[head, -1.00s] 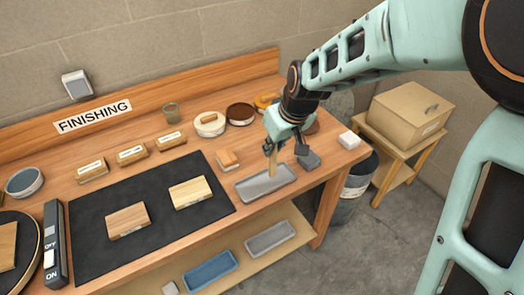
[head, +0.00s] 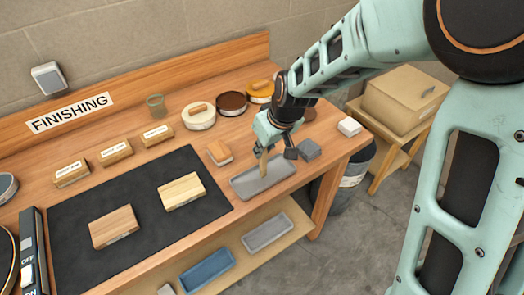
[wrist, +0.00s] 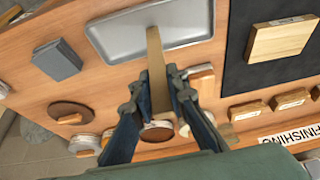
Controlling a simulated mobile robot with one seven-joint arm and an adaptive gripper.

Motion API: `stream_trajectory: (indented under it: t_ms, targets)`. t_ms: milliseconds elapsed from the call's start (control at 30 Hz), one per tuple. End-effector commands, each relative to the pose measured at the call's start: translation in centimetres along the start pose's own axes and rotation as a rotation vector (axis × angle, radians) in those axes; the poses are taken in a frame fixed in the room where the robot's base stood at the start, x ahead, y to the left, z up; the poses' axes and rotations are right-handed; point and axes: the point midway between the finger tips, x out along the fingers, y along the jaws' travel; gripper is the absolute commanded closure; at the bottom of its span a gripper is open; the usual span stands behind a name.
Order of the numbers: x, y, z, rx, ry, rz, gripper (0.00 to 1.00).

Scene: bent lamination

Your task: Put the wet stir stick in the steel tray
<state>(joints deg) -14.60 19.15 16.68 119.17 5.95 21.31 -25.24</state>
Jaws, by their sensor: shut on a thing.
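The wet stir stick (head: 263,169) is a flat wooden strip, held nearly upright with its lower end over the grey steel tray (head: 280,176) on the bench's right part. My gripper (head: 267,149) is shut on the stick's upper part, above the tray. In the wrist view the stick (wrist: 156,62) runs from between the fingers of my gripper (wrist: 158,88) to over the floor of the tray (wrist: 185,22). I cannot tell whether its tip touches the tray. The tray is otherwise empty.
A grey block (head: 309,150) stands right of the tray, and a wooden-topped block (head: 219,152) stands left of it. Round tins (head: 232,102) line the back. A black mat (head: 110,195) holds two wood samples. The lower shelf holds blue (head: 207,269) and grey (head: 268,232) trays.

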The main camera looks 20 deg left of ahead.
Motion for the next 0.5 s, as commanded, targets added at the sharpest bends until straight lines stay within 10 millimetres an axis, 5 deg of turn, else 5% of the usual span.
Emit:
stream_trajectory:
  t_ms: [400,433,500]
  targets:
    - [0.67,0.01,0.31,0.0,0.001,0.0,1.0]
    - [0.5,0.01,0.24,0.0,0.001,0.001,0.83]
    - [0.46,0.01,0.23,0.0,0.0,0.0,0.75]
